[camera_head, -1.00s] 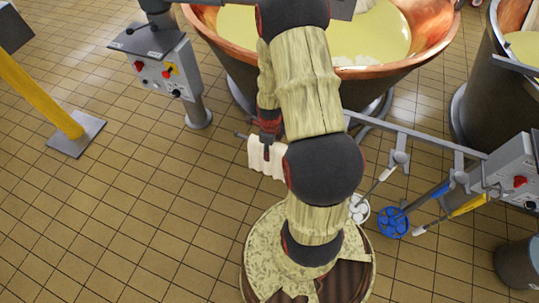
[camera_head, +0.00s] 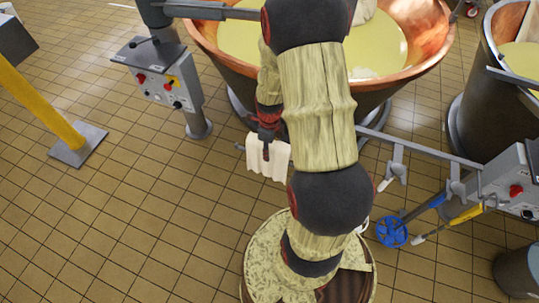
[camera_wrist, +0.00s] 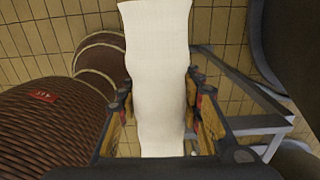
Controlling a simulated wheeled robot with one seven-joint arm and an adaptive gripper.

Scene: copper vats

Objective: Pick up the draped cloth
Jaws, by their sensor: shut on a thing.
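The draped cloth (camera_head: 267,160) is cream-white and hangs in folds at the left end of a grey metal rail, in front of the copper vat. In the wrist view the cloth (camera_wrist: 158,60) runs as a pale strip between the two fingers. My gripper (camera_head: 265,148) is over the cloth's upper part, pointing down. It is shut on the cloth, with a finger on each side in the wrist view (camera_wrist: 160,100). I cannot tell whether the cloth still touches the rail. Its far side is hidden.
The grey rail (camera_head: 430,152) runs right, with blue and yellow-handled tools hanging from it. A copper vat (camera_head: 395,75) of yellow liquid stands close behind. A control box (camera_head: 160,78) on a post stands left. The tiled floor (camera_head: 130,220) at front left is clear.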

